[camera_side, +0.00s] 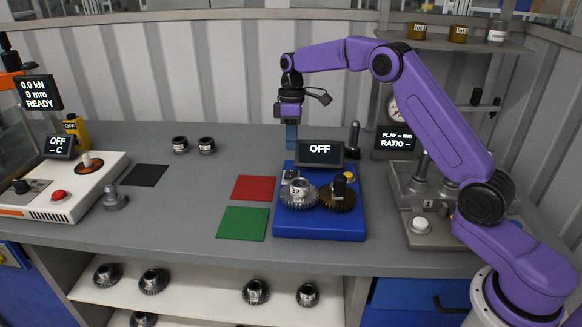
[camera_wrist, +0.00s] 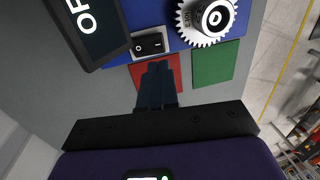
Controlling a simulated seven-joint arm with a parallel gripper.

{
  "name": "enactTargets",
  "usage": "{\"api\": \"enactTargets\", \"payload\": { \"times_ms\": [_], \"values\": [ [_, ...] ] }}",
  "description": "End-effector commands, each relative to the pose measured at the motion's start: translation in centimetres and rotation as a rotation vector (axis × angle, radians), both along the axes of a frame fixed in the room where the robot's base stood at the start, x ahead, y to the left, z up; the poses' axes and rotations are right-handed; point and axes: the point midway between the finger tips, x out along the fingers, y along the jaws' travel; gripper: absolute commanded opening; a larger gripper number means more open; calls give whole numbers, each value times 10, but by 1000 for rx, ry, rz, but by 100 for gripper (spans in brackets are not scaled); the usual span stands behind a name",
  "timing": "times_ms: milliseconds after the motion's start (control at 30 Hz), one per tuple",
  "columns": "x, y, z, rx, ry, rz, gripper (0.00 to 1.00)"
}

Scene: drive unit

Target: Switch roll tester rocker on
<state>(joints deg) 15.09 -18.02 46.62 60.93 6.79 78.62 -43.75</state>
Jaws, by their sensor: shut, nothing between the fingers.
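The roll tester is a blue unit (camera_side: 318,229) with a black display (camera_side: 320,149) that reads OFF. That display also shows in the wrist view (camera_wrist: 88,22), at the upper left. A black rocker (camera_wrist: 150,44) with white marks sits on the blue top beside the display. I cannot tell which of its sides is pressed. My gripper (camera_side: 291,149) points down, shut and empty, above the back left part of the tester. In the wrist view its closed fingers (camera_wrist: 158,70) end just below the rocker in the picture, apart from it.
A grey gear (camera_side: 299,194) and a darker bronze gear (camera_side: 338,197) sit on the tester. Red (camera_side: 254,188) and green (camera_side: 243,223) mats lie to its left, a black mat (camera_side: 144,175) farther left. A grey play-measuring station (camera_side: 428,237) stands to the right.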

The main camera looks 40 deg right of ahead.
Motion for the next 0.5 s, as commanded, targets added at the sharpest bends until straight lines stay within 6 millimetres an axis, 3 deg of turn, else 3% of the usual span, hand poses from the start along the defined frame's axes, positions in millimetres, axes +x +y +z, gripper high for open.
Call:
{"api": "enactTargets", "payload": {
  "times_ms": [200, 500],
  "values": [
    [-6, 5, -41, 0, 4, 0, 0],
    [-8, 8, -74, 0, 0, -1, 0]
  ]
}}
